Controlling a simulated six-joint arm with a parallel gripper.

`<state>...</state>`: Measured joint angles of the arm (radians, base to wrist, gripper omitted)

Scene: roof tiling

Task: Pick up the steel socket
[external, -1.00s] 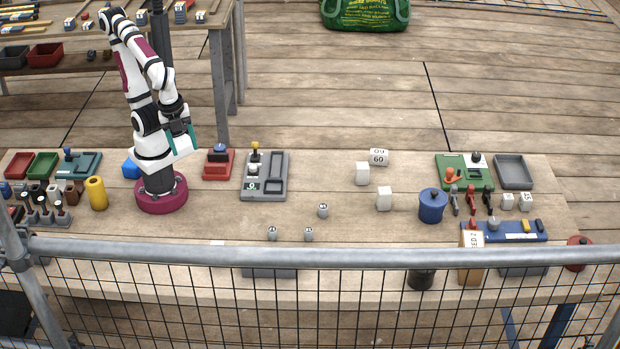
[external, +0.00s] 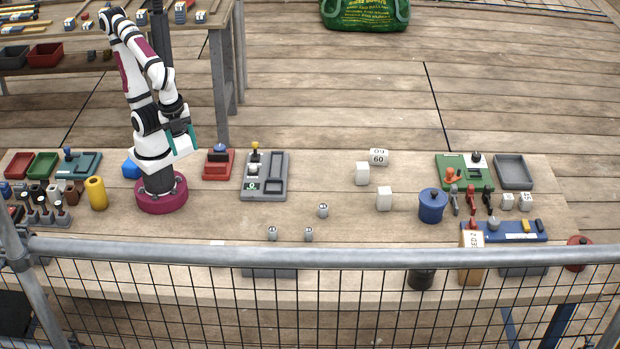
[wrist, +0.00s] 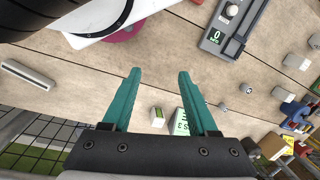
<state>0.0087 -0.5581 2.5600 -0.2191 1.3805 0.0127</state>
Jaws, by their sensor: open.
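Three small grey cylinders with dark-marked tops stand on the bench in the external view: one (external: 323,210) near the middle, and two nearer the railing, at left (external: 272,232) and right (external: 308,234). They look like sockets; which one is the steel socket I cannot tell. A small grey cylinder (wrist: 246,88) also shows in the wrist view, right of the fingers. My gripper (external: 191,138) is raised above the bench beside my base, well left of and apart from them. In the wrist view its teal fingers (wrist: 160,75) are spread and empty.
A grey panel (external: 265,176) and a red box with a blue knob (external: 218,164) stand at the back. White blocks (external: 384,199) and a blue pot (external: 432,206) stand to the right. A railing (external: 400,257) crosses the front. Bench between base and cylinders is clear.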

